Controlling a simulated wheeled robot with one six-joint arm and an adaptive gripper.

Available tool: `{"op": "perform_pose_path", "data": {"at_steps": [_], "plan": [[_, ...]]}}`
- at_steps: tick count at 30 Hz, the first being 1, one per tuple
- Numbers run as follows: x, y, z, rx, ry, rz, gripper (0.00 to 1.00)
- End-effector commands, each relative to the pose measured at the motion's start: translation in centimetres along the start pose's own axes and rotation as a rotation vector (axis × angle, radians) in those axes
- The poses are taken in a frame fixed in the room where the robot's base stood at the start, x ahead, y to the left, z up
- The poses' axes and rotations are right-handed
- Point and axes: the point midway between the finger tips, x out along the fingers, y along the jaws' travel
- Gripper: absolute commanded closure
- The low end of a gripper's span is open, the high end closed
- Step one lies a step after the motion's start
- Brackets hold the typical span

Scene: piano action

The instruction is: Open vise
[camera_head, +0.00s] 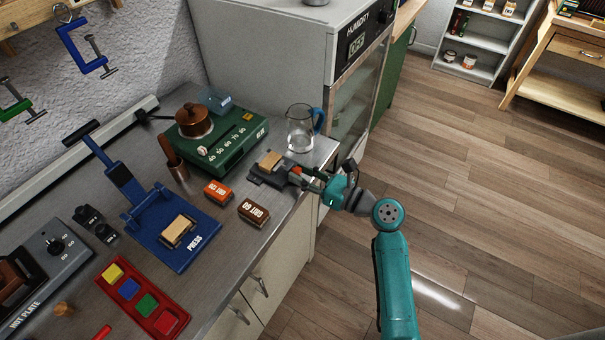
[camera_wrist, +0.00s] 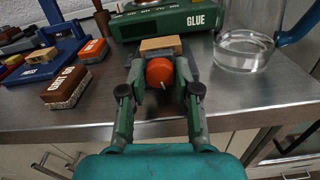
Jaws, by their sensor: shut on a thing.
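The vise (camera_head: 258,180) is a small dark grey block at the bench's front edge, with a tan wooden piece (camera_head: 270,160) at its jaws. In the wrist view the wooden piece (camera_wrist: 160,43) sits just behind a round orange-red knob (camera_wrist: 160,72) with a pale mark on its face. My gripper (camera_head: 307,176) reaches the vise from the right, over the bench edge. In the wrist view my gripper (camera_wrist: 160,84) has its two fingers on either side of the knob, shut on it. Much of the vise body is hidden behind the knob and fingers.
A glass beaker (camera_head: 300,130) with a blue handle stands close behind the vise. The green glue pot unit (camera_head: 228,150) is beyond it. Orange (camera_head: 217,192) and brown (camera_head: 253,212) grit blocks lie to the left, near the blue press (camera_head: 190,245). The floor at right is clear.

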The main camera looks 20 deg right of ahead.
Motion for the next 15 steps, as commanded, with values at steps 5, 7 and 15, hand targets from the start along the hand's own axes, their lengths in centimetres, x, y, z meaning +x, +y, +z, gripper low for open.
{"op": "perform_pose_path", "data": {"at_steps": [5, 7, 15], "plan": [[-0.01, 0.00, -0.02, -0.068, 0.000, 0.000, 1.00], [-0.01, 0.01, -0.03, -0.111, 0.000, 0.000, 1.00], [-0.02, 0.04, -0.05, -0.343, 0.001, 0.000, 1.00]]}}
